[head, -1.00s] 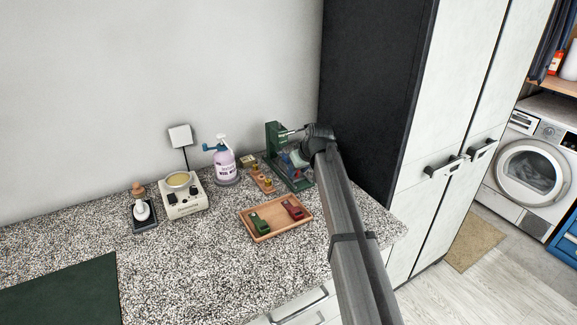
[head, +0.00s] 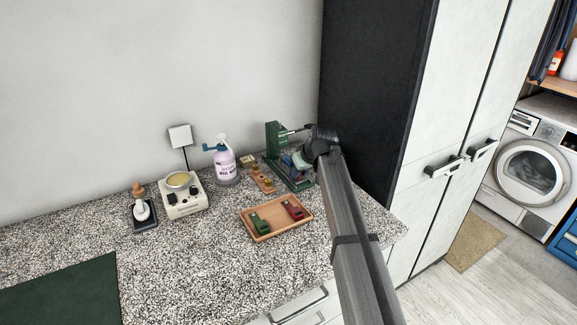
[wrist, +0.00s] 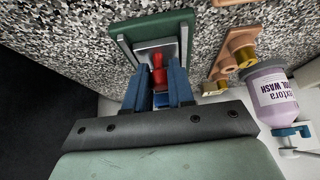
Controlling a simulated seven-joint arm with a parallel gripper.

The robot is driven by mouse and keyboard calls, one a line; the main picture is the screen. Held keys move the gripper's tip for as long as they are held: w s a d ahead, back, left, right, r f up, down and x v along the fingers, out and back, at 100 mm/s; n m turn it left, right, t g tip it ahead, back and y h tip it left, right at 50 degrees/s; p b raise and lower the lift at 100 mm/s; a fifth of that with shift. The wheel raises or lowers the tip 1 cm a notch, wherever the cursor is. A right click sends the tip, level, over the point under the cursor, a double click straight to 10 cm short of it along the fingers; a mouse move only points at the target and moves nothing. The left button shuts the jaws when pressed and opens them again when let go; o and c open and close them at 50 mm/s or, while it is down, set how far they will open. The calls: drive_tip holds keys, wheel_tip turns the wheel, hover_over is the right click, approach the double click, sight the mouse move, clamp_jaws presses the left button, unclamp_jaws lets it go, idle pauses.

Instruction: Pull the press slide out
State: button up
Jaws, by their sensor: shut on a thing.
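The green press (head: 272,145) stands at the back right of the counter, next to the dark cabinet side. In the wrist view its green base (wrist: 125,35) frames a pale metal slide (wrist: 150,50). A red knob (wrist: 158,76) sits at the slide, between the blue fingers of my gripper (wrist: 160,84). My gripper is shut on the red knob. In the head view my gripper (head: 292,160) is low at the front of the press, and my wrist partly covers the press. How far the slide is out cannot be told.
A wooden tray (head: 272,234) with a green and a red item lies in front. A small wooden rack (head: 262,181), a wash bottle (head: 224,165) and a beige device (head: 184,197) stand to the left. The dark cabinet side (head: 370,90) is close on the right.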

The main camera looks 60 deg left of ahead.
drive_tip(key=shift+d, duration=5.7)
drive_tip(key=o, duration=0.7)
drive_tip(key=shift+r, duration=0.1)
wheel_tip(320, 180, up, 6)
drive_tip(key=shift+f, duration=0.1)
